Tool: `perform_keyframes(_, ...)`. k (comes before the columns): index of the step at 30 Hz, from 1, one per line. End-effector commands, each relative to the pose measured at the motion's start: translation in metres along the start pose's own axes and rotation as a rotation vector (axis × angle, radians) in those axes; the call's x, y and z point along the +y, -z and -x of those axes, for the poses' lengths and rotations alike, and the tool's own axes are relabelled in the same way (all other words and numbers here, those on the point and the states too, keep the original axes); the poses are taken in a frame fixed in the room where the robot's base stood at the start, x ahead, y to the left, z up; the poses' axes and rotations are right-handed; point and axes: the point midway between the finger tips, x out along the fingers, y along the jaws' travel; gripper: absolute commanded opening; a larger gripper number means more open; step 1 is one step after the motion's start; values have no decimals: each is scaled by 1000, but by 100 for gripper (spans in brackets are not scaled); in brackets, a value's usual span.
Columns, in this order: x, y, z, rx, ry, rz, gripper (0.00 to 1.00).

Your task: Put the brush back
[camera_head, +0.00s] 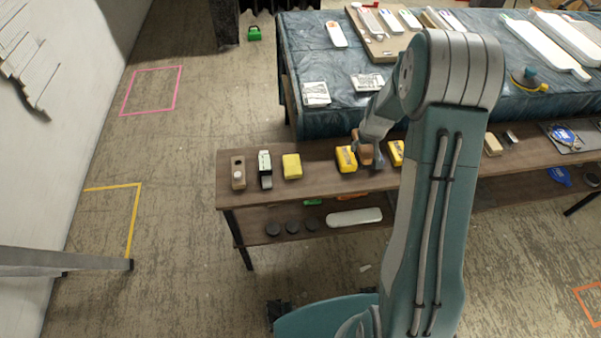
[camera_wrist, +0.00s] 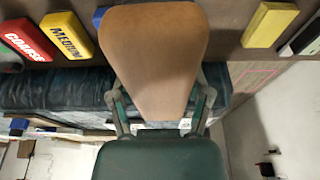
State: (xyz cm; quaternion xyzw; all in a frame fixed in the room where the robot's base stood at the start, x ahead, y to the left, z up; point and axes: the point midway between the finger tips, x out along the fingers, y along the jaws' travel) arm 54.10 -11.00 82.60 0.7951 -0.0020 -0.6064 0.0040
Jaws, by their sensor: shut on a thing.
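The brush, a smooth brown tapered piece, fills the upper middle of the wrist view (camera_wrist: 155,50). My gripper (camera_wrist: 160,97) is shut on it, with one finger at each side. In the head view the brush shows as a small brown piece (camera_head: 366,153) at my gripper (camera_head: 368,141), over the narrow brown bench (camera_head: 325,179). It appears between two yellow blocks, one on the left (camera_head: 346,159) and one on the right (camera_head: 396,152). I cannot tell whether the brush touches the bench. Any bristles are hidden.
A plain yellow block (camera_head: 292,166), a black-and-white block (camera_head: 265,168) and a brown block (camera_head: 238,172) stand left on the bench. The wrist view shows a red block (camera_wrist: 27,38) and a yellow MEDIUM block (camera_wrist: 67,36). A covered table (camera_head: 340,100) stands close behind.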

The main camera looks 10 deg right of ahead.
Motion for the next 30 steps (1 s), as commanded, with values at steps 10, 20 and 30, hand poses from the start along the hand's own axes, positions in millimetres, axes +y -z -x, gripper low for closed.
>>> perform_keyframes(10,-52,23,-34,-2,-5,6,12)
perform_keyframes(20,-100,42,-85,-3,-7,5,12)
perform_keyframes(30,-117,48,-115,-1,-5,2,12)
